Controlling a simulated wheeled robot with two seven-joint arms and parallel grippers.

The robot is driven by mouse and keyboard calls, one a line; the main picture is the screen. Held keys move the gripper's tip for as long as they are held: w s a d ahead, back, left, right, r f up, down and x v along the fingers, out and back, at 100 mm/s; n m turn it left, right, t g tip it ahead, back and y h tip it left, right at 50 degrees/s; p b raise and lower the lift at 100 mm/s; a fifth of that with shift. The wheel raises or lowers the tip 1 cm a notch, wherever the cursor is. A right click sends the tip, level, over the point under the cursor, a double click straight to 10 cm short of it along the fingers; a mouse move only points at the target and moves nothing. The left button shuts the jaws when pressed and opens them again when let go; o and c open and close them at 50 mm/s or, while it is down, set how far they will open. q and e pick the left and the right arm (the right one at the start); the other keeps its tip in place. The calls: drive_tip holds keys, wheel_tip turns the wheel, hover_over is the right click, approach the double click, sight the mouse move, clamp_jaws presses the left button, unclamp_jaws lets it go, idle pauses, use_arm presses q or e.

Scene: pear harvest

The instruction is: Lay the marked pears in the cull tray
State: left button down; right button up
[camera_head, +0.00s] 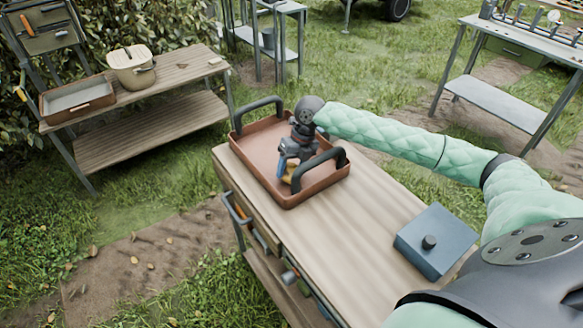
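A reddish-brown tray (256,150) with two dark arched handles sits on the far end of the wooden bench top, and appears to be the cull tray. My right arm reaches in from the right, and my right gripper (284,171) points down inside the tray, between the handles. My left gripper is out of view.
A blue-grey box (437,242) with a dark knob stands on the bench's near right. The bench top (330,235) between it and the tray is clear. A left table (175,75) holds another shallow tray (77,97) and a lidded cream container (131,68).

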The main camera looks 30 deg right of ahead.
drive_tip(key=o, duration=0.5)
drive_tip(key=shift+o, duration=0.2)
